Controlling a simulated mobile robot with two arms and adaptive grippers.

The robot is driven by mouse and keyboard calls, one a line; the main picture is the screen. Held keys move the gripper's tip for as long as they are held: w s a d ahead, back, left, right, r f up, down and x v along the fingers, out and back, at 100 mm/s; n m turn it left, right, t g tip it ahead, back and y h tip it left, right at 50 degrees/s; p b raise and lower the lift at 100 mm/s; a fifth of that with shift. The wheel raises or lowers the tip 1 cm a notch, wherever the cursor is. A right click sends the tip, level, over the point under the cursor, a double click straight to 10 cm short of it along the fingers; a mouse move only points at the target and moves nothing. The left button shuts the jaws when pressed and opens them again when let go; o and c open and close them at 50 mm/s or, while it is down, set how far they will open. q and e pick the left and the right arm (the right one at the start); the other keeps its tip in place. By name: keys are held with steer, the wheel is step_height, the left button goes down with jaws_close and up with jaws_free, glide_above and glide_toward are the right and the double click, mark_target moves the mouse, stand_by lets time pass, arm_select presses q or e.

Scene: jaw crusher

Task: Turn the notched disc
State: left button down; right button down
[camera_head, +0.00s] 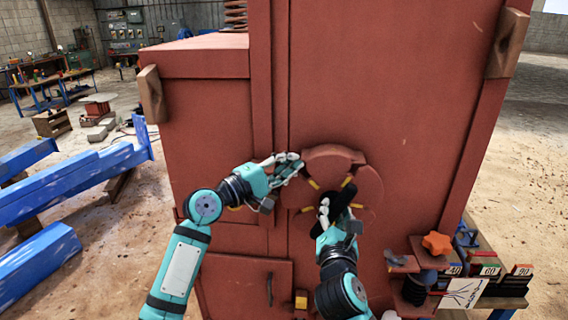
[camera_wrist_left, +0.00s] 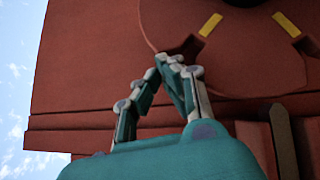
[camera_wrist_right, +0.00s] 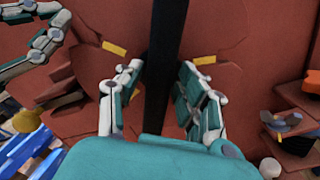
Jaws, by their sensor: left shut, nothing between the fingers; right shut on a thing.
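The notched disc (camera_head: 368,186) is a red round plate on the front of the red machine, with yellow marks by its notches. It also shows in the left wrist view (camera_wrist_left: 235,60) and in the right wrist view (camera_wrist_right: 225,80). A black bar (camera_wrist_right: 166,35) stands out in front of the disc. My right gripper (camera_head: 328,207) is shut on this bar, with one finger on each side of it in the right wrist view. My left gripper (camera_head: 298,163) is shut and empty at the disc's upper left edge; I cannot tell whether it touches. The arms hide part of the disc.
At the lower right, a stand with an orange star-shaped knob (camera_head: 436,243) and numbered blocks (camera_head: 488,270) is close to my right arm. A small door (camera_head: 240,285) is below the disc. Blue beams (camera_head: 75,185) lie at the left.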

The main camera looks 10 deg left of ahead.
steer(key=shift+a, duration=0.2)
steer(key=shift+d, duration=0.1)
steer(key=c, duration=1.1)
jaws_free()
arm_select(q)
steer(key=shift+d+r, duration=0.25)
steer(key=shift+d, duration=0.4)
